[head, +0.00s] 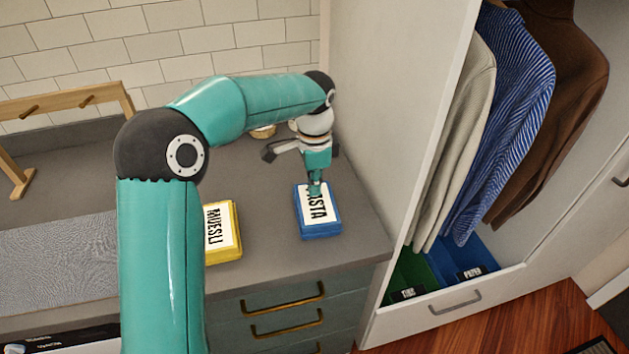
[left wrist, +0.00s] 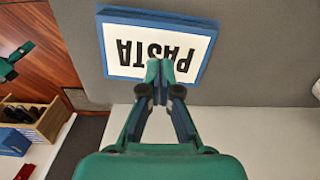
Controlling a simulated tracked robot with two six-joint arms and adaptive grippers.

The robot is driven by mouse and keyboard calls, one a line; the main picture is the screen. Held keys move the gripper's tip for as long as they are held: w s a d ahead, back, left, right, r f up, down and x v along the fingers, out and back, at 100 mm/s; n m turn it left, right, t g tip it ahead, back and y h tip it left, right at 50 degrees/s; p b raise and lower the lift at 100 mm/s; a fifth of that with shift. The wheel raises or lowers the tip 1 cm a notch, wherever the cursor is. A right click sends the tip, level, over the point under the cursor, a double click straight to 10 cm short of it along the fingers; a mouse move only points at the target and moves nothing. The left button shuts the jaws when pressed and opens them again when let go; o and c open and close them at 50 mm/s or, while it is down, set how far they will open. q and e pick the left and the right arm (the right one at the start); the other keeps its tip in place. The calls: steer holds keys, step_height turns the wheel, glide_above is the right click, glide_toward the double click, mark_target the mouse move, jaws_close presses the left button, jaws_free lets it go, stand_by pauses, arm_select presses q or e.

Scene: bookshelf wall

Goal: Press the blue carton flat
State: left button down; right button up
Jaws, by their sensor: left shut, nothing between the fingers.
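The blue carton (head: 319,231) has a white label reading PASTA and lies on the grey counter near its front right corner. It looks low, with a narrow blue side showing. My left gripper (head: 315,189) is shut and empty, pointing down over the carton's far part.
A yellow carton (head: 236,249) labelled MUESLI lies left of the blue one, partly behind my left arm. A wooden rack (head: 70,100) stands at the back left. A white wardrobe side (head: 398,110) rises close on the right. Drawers (head: 285,311) are below the counter.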

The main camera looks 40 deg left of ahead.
mark_target(315, 201)
arm_select(q)
step_height(315, 201, up, 11)
steer(key=shift+f, duration=0.1)
stand_by(0.7)
